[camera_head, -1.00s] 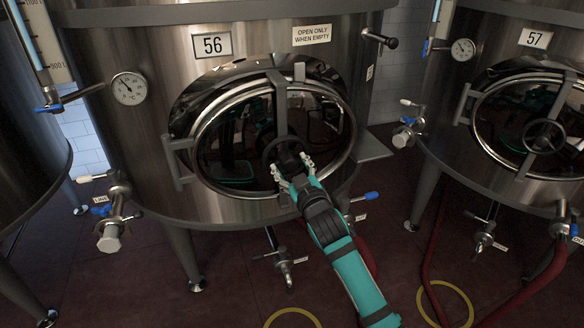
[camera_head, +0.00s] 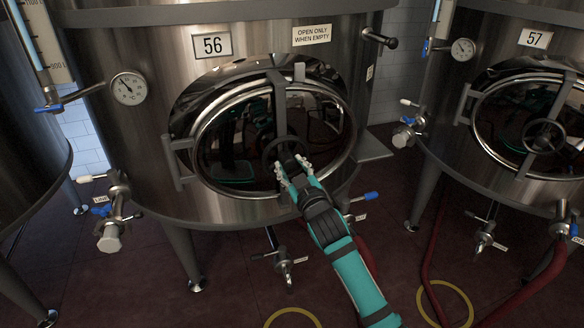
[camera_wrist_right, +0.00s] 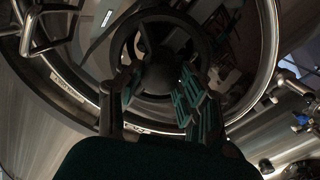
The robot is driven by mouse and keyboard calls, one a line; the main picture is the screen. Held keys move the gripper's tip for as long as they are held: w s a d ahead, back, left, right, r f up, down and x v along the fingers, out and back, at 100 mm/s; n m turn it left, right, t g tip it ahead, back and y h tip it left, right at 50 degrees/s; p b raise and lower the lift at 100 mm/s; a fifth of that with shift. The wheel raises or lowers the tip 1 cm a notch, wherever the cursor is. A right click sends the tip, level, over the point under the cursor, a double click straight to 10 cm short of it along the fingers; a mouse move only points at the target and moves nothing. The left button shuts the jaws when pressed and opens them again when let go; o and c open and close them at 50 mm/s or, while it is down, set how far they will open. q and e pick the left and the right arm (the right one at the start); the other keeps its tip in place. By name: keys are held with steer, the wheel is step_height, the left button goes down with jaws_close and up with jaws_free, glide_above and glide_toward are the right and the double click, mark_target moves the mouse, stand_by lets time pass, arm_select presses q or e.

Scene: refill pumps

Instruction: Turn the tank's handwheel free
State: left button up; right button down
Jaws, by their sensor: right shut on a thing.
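Tank 56 (camera_head: 140,160) has an oval manway door (camera_head: 225,150) with a steel rim. A dark bar (camera_head: 279,100) runs down across the door to the black handwheel (camera_head: 268,151). The handwheel also shows in the right wrist view (camera_wrist_right: 196,32). My right gripper (camera_head: 294,165) reaches up from below and is shut on the handwheel's lower part. In the right wrist view my fingers (camera_wrist_right: 160,98) stand on both sides of the wheel's hub and lower rim. The exact contact is dark and partly hidden. My left gripper is not in view.
Tank 57 (camera_head: 470,185) stands to the right with a similar door and handwheel (camera_head: 543,136). A valve (camera_head: 112,215) juts from tank 56 at lower left. A red hose (camera_head: 432,255) lies on the floor. A sign (camera_head: 311,34) reads "OPEN ONLY WHEN EMPTY".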

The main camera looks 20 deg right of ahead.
steer(key=n+p, duration=0.2)
steer(key=n, duration=0.2)
steer(key=shift+r, duration=0.1)
steer(key=n+p, duration=0.2)
steer(key=n, duration=0.1)
steer(key=shift+n, duration=0.3)
steer(key=n+p, duration=0.1)
steer(key=n, duration=0.3)
steer(key=shift+n, duration=0.3)
steer(key=shift+n+p, duration=0.85)
steer(key=shift+n, duration=1.25)
steer(key=c, duration=0.8)
jaws_free()
steer(key=shift+c, duration=0.2)
